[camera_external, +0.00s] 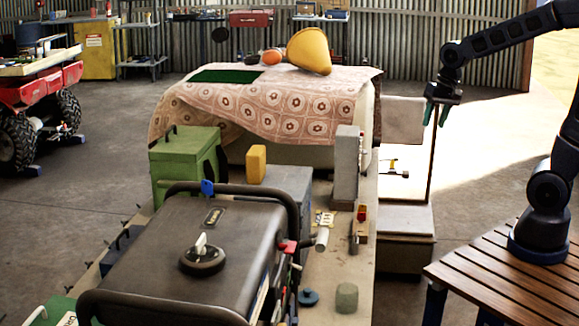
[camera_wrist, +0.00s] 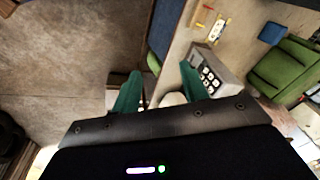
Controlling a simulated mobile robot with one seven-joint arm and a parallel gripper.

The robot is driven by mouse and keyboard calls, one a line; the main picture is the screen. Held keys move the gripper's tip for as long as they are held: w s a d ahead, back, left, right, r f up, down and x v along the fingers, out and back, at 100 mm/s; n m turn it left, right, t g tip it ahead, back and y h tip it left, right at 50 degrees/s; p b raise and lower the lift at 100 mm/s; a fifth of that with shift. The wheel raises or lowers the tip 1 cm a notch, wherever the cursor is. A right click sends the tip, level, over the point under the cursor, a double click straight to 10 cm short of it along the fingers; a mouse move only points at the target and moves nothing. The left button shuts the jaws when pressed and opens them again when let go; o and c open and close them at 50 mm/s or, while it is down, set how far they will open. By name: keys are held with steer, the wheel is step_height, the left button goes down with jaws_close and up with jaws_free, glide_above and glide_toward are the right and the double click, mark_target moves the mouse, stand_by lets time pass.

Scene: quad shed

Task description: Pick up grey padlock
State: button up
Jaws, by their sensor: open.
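I cannot make out a grey padlock for certain in either view. My gripper (camera_external: 435,114) is open, with green fingers pointing down, at the upper right of the external view, right of the cloth-covered surface. In the wrist view, the gap between my fingers (camera_wrist: 160,76) holds nothing. A pale rounded thing (camera_wrist: 172,100) shows partly between the finger bases, mostly hidden by the gripper body. A small item with yellow and dark parts (camera_external: 392,169) lies on the light surface below my gripper; its kind is too small to tell.
A tall grey block (camera_external: 346,166), a green box (camera_external: 185,160) and a yellow block (camera_external: 256,164) stand left of my gripper. A patterned cloth (camera_external: 290,115) bears a yellow cone (camera_external: 309,50). A black-framed machine (camera_external: 200,250) fills the front. A slatted table (camera_external: 505,275) stands right.

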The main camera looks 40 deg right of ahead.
steer(key=w+a+f+m+g, duration=0.1)
steer(key=w+a+f, duration=0.1)
steer(key=a+f, duration=0.4)
steer(key=w+a+f+m+g, duration=0.1)
steer(key=w+a+f, duration=0.15)
steer(key=a, duration=0.65)
steer(key=m+h, duration=0.1)
steer(key=m, duration=0.2)
glide_above(356, 233)
steer(key=w+d, duration=0.1)
step_height(356, 233, down, 13)
steer(key=shift+s+a+f, duration=0.1)
steer(key=shift+f, duration=2.65)
steer(key=shift+s+a+f, duration=0.1)
steer(key=shift+f, duration=2.65)
jaws_close()
